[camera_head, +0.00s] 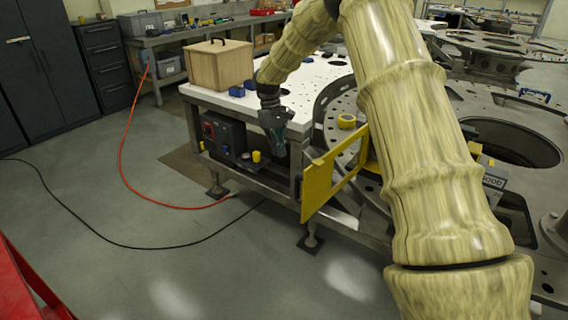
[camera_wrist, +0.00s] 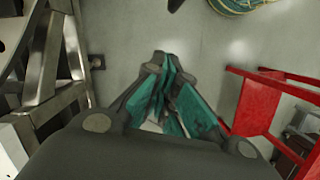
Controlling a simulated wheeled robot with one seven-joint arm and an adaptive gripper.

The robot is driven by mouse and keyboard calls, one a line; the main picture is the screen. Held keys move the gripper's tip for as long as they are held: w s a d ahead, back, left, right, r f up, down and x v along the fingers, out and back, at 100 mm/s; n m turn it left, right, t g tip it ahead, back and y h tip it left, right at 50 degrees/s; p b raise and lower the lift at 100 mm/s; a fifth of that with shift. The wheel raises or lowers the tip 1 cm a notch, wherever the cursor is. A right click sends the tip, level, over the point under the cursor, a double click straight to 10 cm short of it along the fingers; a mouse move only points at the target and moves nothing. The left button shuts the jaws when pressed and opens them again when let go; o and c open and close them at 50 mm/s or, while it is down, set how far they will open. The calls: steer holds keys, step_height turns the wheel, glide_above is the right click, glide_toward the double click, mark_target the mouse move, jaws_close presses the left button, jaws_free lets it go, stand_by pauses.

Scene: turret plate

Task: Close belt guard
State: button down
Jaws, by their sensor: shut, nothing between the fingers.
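My gripper (camera_head: 277,142) is to the left of the guard, in front of the table corner, pointing down and apart from the guard. In the wrist view my gripper (camera_wrist: 160,92) has its teal-padded fingers together, with nothing between them. The guard is not clearly seen in the wrist view. My arm hides part of the table to the right of the guard.
A wooden box (camera_head: 220,66) and small blue parts sit on the white table top (camera_head: 310,75). A control box (camera_head: 222,133) is under the table. An orange hose (camera_head: 124,150) and black cable cross the floor. A red frame (camera_wrist: 255,105) stands right in the wrist view.

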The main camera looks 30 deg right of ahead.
steer(key=s+f+p, duration=0.6)
steer(key=f, duration=0.3)
steer(key=shift+d+f, duration=0.15)
steer(key=shift+d, duration=0.15)
steer(key=shift+s, duration=0.1)
steer(key=shift+s, duration=0.15)
